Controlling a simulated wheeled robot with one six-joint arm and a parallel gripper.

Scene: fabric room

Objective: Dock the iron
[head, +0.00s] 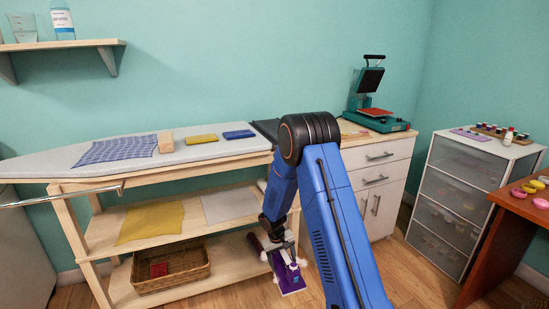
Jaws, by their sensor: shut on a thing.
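The iron (289,280), a purple body with pale parts, is in the lower middle of the head view. It hangs tilted low beside the shelves, close to the floor. My gripper (279,252) points down and is shut on it. The fingers and the exact hold are small and partly hidden by the arm. A dark flat rest (263,128) sits at the right end of the grey ironing board (60,163), largely covered by my arm. I cannot tell more of its shape.
A wicker basket (172,273) stands on the low shelf. A white drawer cabinet (377,178) carries a teal heat press (382,122). Wood floor (415,285) is clear at right.

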